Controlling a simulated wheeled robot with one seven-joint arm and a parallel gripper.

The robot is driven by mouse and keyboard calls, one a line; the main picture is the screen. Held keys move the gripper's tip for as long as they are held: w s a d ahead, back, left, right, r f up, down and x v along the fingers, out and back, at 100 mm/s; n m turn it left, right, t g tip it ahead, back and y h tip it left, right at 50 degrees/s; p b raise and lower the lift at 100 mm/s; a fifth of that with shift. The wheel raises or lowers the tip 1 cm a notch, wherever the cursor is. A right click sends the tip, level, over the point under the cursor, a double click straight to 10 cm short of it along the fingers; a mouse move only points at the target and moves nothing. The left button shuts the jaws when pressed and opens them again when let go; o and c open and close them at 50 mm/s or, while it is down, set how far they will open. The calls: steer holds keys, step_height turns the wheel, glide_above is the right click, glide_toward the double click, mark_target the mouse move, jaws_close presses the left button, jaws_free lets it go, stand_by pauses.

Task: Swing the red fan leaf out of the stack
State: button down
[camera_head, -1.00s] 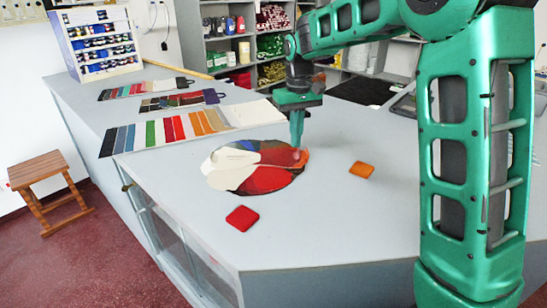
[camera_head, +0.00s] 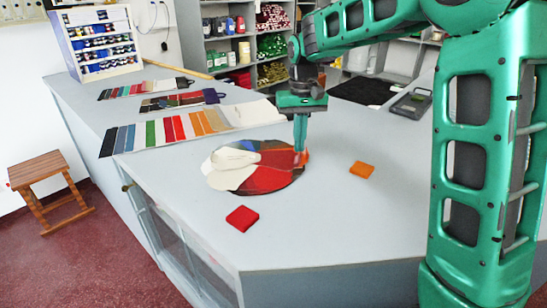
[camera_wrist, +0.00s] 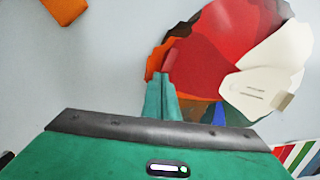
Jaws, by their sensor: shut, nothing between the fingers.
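The fan of coloured leaves lies spread in a round shape on the grey counter. Its red leaf (camera_head: 262,179) shows at the front and right, and in the wrist view the red leaf (camera_wrist: 225,40) fills the middle of the fan. Cream leaves (camera_head: 232,165) cover the left part, with a small tab-like piece on top. An orange leaf (camera_wrist: 158,55) lies at the edge beside my fingers. My gripper (camera_head: 300,160) points down, shut and empty, with its tips at the fan's right edge; it also shows in the wrist view (camera_wrist: 160,82). Whether the tips touch a leaf is unclear.
A red square swatch (camera_head: 242,218) lies in front of the fan and an orange one (camera_head: 361,169) to its right. Colour strip cards (camera_head: 190,125) lie behind. A black mat (camera_head: 362,91) and dark tray (camera_head: 411,104) are at the back right.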

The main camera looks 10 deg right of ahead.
steer(key=shift+s+a+m, duration=0.15)
steer(key=shift+s+m, duration=0.85)
steer(key=shift+s, duration=0.2)
steer(key=shift+s, duration=0.1)
steer(key=shift+s+a+m, duration=0.2)
steer(key=shift+s+m, duration=0.3)
steer(key=shift+s+a+m, duration=0.15)
steer(key=shift+s+m, duration=0.35)
steer(key=shift+s+a, duration=0.1)
steer(key=shift+s, duration=0.05)
steer(key=shift+s+a+m, duration=0.3)
steer(key=shift+s+m, duration=0.25)
steer(key=shift+m, duration=0.05)
steer(key=shift+s+a+m, duration=0.3)
steer(key=shift+s+m, duration=0.25)
steer(key=shift+m, duration=0.05)
steer(key=shift+s+a, duration=0.1)
